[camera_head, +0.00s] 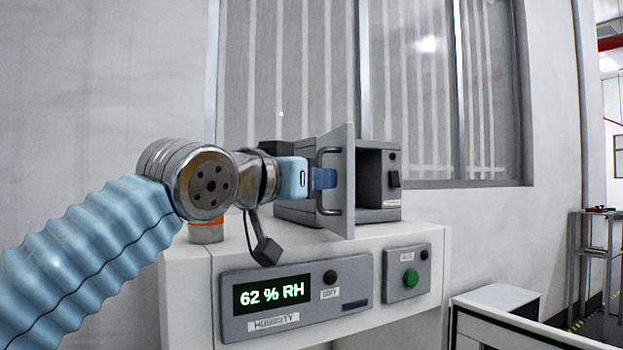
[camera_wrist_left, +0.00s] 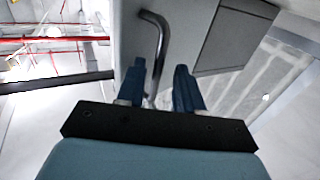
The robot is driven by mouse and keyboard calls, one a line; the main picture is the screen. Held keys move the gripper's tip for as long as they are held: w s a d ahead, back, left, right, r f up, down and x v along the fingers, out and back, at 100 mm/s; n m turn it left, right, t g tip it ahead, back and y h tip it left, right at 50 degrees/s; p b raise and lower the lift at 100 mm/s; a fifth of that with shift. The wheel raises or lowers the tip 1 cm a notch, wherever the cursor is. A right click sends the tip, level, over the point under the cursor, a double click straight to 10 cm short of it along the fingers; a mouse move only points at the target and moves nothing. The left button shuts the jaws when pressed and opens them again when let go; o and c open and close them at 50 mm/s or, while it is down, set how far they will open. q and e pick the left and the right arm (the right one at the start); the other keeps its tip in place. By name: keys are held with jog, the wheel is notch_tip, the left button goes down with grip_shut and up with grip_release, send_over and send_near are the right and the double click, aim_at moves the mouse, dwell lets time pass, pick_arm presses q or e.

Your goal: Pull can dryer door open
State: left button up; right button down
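The can dryer (camera_head: 293,166) is a small grey box on top of a white cabinet. Its grey door (camera_head: 341,208) stands out from the box, and a dark opening (camera_head: 368,180) shows to the right of it. A curved metal handle (camera_head: 321,205) is on the door's left face; it also shows in the left wrist view (camera_wrist_left: 161,40). My left gripper (camera_head: 323,179) is at the handle. In the left wrist view its two blue fingers (camera_wrist_left: 160,85) are apart, with the handle bar between them and gaps showing beside it. My right gripper is out of view.
The white cabinet (camera_head: 185,268) carries a humidity panel (camera_head: 300,318) reading 62 % RH and a small box with a green button (camera_head: 410,279). A window (camera_head: 430,90) is behind the dryer. A black plug (camera_head: 266,250) hangs near my left wrist.

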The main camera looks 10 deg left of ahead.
pick_arm(q)
jog(key=b+v, duration=0.2)
jog(key=v, duration=1.1)
jog(key=shift+s, duration=0.25)
jog(key=shift+a, duration=0.1)
